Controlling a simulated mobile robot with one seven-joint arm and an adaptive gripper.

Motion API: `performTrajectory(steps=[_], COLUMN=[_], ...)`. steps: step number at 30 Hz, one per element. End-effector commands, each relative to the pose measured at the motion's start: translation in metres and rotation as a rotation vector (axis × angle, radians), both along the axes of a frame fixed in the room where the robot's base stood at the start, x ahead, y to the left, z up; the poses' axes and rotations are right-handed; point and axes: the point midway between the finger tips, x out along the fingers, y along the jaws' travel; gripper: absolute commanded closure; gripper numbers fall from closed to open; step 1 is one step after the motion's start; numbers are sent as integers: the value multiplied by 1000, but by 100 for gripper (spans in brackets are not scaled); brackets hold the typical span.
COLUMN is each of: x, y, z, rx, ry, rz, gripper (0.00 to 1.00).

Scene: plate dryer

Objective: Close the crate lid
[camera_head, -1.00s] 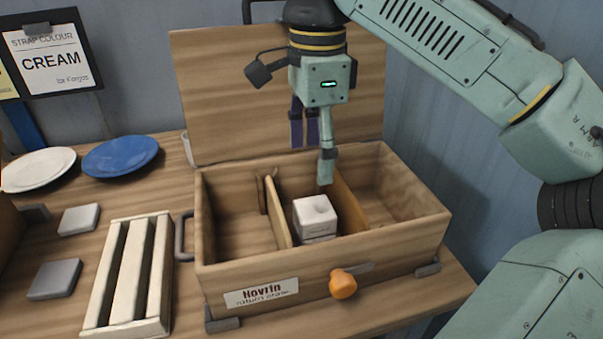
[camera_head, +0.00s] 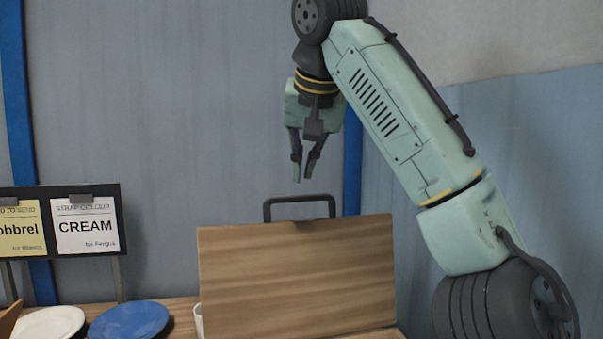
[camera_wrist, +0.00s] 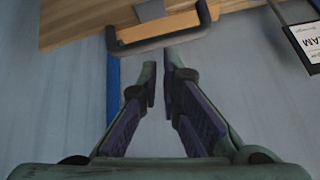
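The crate lid (camera_head: 298,275) is a wooden panel standing up, open, at the bottom of the head view. A dark handle (camera_head: 268,208) rises from its top edge. The crate's box is below the head view's edge and hidden. My gripper (camera_head: 304,172) points down above the lid's top edge and handle, touching neither as far as I can tell. Its two fingers are a little apart with nothing between them. In the wrist view, my gripper (camera_wrist: 162,70) has a narrow gap between its fingers, and the handle (camera_wrist: 162,44) and wooden edge lie beyond the tips.
A blue plate (camera_head: 128,320) and a white plate (camera_head: 45,323) lie on the table at the left. A dark board with note cards (camera_head: 87,224) stands behind them. The blue-grey wall (camera_head: 180,120) is behind the lid. The air around my gripper is clear.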

Motion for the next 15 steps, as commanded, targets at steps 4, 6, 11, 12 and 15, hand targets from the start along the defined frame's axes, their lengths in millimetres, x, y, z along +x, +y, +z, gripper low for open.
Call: performTrajectory(steps=[4, 6, 11, 12, 15], x=[12, 15, 22, 25, 34], y=[3, 2, 3, 4, 7], z=[30, 35, 32, 28, 14], rx=[-75, -99, -116, -117, -115], ry=[-74, -90, -102, -101, -99], rz=[149, 186, 215, 216, 216], gripper=[100, 100, 100, 100, 100])
